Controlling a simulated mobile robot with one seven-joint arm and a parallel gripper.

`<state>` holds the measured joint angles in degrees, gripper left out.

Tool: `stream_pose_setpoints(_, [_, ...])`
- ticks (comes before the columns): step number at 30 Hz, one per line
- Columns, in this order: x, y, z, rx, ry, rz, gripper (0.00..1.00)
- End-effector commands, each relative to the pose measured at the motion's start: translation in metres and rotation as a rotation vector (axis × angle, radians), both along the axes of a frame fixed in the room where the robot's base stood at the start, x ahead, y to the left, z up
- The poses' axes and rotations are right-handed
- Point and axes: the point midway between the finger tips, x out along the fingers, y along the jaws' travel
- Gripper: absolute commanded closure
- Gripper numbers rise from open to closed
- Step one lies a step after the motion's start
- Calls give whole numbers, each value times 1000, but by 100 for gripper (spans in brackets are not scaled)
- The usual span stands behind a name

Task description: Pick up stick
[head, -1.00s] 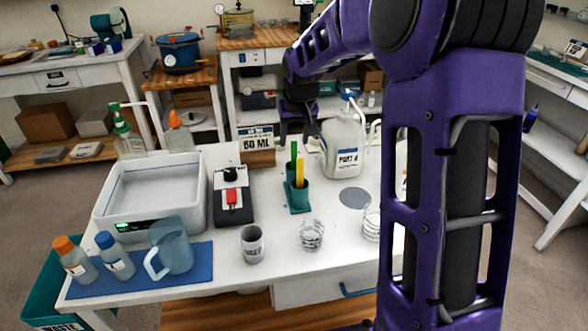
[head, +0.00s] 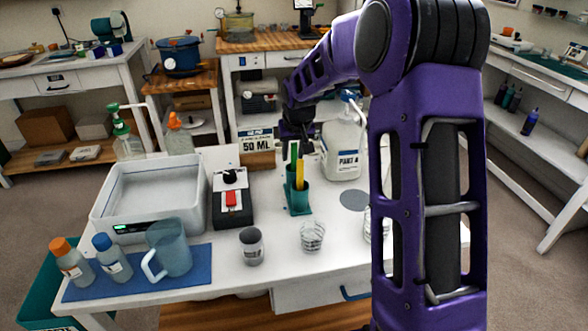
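Two upright sticks, one green (head: 294,151) and one yellow (head: 300,174), stand in a teal holder (head: 298,202) on the white table. The green one reaches a little higher than the yellow one. My gripper (head: 296,138) is dark and small in the head view, at the end of my purple arm. It is at the top end of the sticks in the picture. I cannot tell whether it touches them or is behind them, nor how its fingers stand.
A white PART A jug (head: 342,150) stands close to the right of the holder. A black box with a red switch (head: 232,200) is to the left. A grey cup (head: 251,246) and a clear cup (head: 312,236) stand in front. A 50 ML sign (head: 257,146) is behind.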

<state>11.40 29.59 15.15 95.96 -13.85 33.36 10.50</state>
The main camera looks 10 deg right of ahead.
Motion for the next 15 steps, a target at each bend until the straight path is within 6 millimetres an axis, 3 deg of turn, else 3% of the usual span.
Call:
stream_pose_setpoints(1, [0,0,0,0,0,0,73])
stream_pose_setpoints(6, [0,0,0,0,0,0,100])
stream_pose_setpoints(15, [0,0,0,0,0,0,100])
